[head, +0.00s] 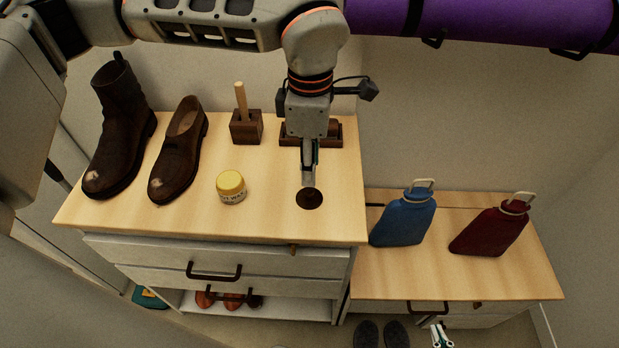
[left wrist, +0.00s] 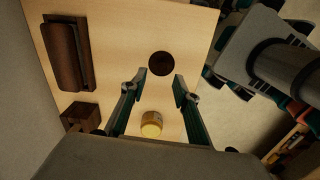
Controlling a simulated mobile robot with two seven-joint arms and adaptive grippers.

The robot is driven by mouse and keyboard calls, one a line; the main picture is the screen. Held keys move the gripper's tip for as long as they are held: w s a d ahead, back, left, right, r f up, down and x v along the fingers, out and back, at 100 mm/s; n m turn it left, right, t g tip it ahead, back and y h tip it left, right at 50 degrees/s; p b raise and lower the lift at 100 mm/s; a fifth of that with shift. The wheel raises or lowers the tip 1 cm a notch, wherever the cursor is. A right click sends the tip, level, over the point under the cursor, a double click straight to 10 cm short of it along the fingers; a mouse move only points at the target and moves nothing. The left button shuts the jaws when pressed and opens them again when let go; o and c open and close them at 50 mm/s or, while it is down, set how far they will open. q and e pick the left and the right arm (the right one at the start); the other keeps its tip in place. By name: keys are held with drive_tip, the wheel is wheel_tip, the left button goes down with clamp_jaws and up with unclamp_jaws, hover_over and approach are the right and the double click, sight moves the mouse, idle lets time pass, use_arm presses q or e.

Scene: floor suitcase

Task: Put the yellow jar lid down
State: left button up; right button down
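The yellow jar lid (head: 230,181) sits on top of the small wax jar (head: 232,196) on the wooden dresser top. It also shows in the left wrist view (left wrist: 151,131), on the jar below the fingers. My left gripper (head: 309,183) points down over the dresser, to the right of the jar and apart from it. In the left wrist view its two fingers (left wrist: 156,94) are spread with nothing between them. My right gripper (head: 441,336) is low at the bottom edge, away from the jar; its small fingertips look apart, with nothing seen between them.
A dark round patch (head: 310,198) lies near my left fingertips. A boot (head: 120,130), a shoe (head: 178,150), a wooden block with a peg (head: 246,125) and a dark brush (head: 328,133) stand around.

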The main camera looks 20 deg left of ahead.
sight(310, 189)
use_arm(q)
wheel_tip(310, 189, up, 5)
idle(0.3)
drive_tip(key=shift+f, duration=0.1)
idle(0.3)
